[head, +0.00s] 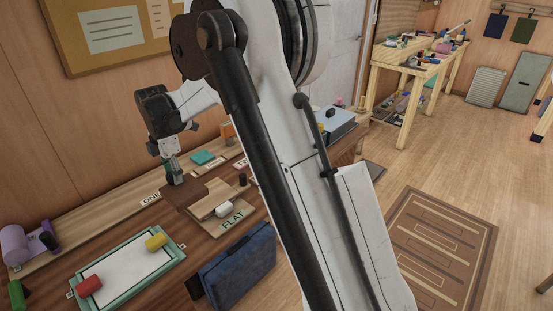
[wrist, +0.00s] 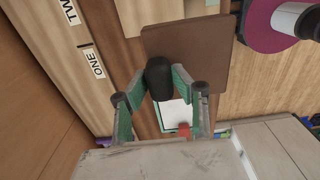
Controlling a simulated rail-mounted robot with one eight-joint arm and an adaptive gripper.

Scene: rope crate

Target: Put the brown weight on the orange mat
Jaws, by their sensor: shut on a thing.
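My gripper (head: 172,172) is over the wooden bench, just behind a brown square board. In the wrist view its green-sided fingers (wrist: 160,92) are shut on a dark, nearly black cylinder (wrist: 160,76). Its colour is too dark for me to tell whether it is the brown weight. It appears in front of the brown board (wrist: 205,50), which also shows in the head view (head: 192,194); I cannot tell whether they touch. A small orange patch (head: 227,131) shows at the back of the bench, partly hidden; I cannot tell whether it is the orange mat.
A green-rimmed tray (head: 80,294) bears a red cylinder (head: 89,285) and a yellow one (head: 155,241). A teal piece (head: 202,158) lies behind. A blue bag (head: 238,262) is at the front.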

